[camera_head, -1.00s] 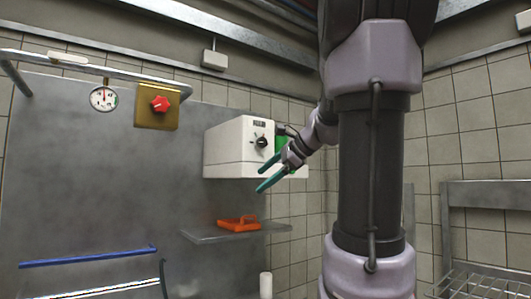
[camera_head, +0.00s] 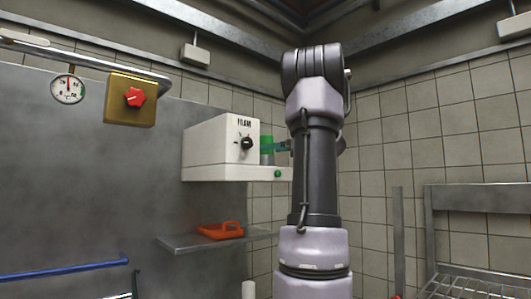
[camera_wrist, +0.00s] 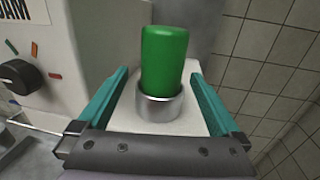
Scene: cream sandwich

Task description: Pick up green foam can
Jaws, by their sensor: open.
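The green foam can (camera_wrist: 163,58) stands upright in a silver metal ring (camera_wrist: 158,107) on the white ledge of the foam machine (camera_head: 215,148). It also shows in the head view (camera_head: 266,142), at the machine's right side. My gripper (camera_wrist: 158,75) is open, with one teal finger on each side of the can. Visible gaps lie between the fingers and the can, and I see no contact. In the head view my arm hides most of my gripper (camera_head: 277,147).
The machine's body with its black knob (camera_wrist: 16,80) stands close to the left of my gripper. An orange tray-like object (camera_head: 220,230) lies on a metal shelf (camera_head: 187,242) below. The tiled wall (camera_wrist: 265,65) is at the right.

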